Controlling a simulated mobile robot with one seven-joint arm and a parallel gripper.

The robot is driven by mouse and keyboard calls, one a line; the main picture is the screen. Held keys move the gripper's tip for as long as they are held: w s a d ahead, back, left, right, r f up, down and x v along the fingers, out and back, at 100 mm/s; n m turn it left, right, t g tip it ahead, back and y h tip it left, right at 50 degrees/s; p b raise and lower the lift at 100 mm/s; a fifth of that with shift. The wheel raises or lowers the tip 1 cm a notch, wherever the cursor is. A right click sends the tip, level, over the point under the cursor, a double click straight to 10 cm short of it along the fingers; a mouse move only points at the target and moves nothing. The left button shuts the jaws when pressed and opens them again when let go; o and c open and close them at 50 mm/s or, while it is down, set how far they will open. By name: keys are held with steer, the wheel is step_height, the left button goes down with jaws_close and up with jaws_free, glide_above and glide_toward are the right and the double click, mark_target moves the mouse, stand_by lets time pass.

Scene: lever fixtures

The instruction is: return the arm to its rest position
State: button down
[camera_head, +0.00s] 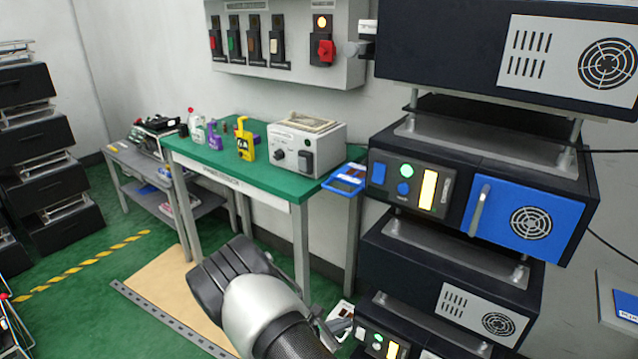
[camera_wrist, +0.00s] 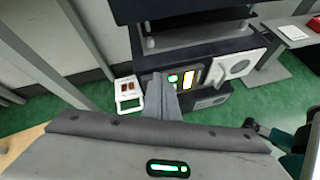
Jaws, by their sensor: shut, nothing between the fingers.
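My arm (camera_head: 268,305) reaches in from the bottom of the head view, with a rounded dark and silver-grey link. My gripper (camera_head: 340,326) shows only in part beyond it, low in front of the stacked units. In the wrist view my gripper (camera_wrist: 160,82) is shut, its grey fingers together with nothing between them. The fingers overlap the lower unit's front in that view, and I cannot tell the gap to it.
A stack of dark units, one with a blue door (camera_head: 520,220), stands at right. A green-topped table (camera_head: 215,160) holds bottles and a grey box (camera_head: 308,145). A wall panel (camera_head: 285,75) carries several levers. Green floor is open at left.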

steer(key=s+d+r+m+g+y, duration=0.1)
steer(key=s+d+r+m+g, duration=0.15)
steer(key=r+m, duration=0.45)
steer(key=s+d+r+m+g, duration=0.1)
steer(key=s+d+r+m, duration=0.15)
steer(key=r, duration=0.85)
steer(key=s+d+r+m+g+y, duration=0.15)
steer(key=d+r+m, duration=0.25)
steer(key=r, duration=0.5)
steer(key=s+a+r+m+t+y, duration=0.1)
steer(key=s+r+m+y, duration=0.3)
steer(key=s+r, duration=0.55)
steer(key=s+a+r+m+t+y, duration=0.1)
steer(key=s+r+m+t+y, duration=0.1)
steer(key=s+r+m, duration=0.75)
step_height(320, 180, up, 18)
steer(key=s+n+p, duration=0.2)
steer(key=n+p, duration=0.1)
steer(key=p, duration=1.7)
steer(key=shift+s, duration=0.25)
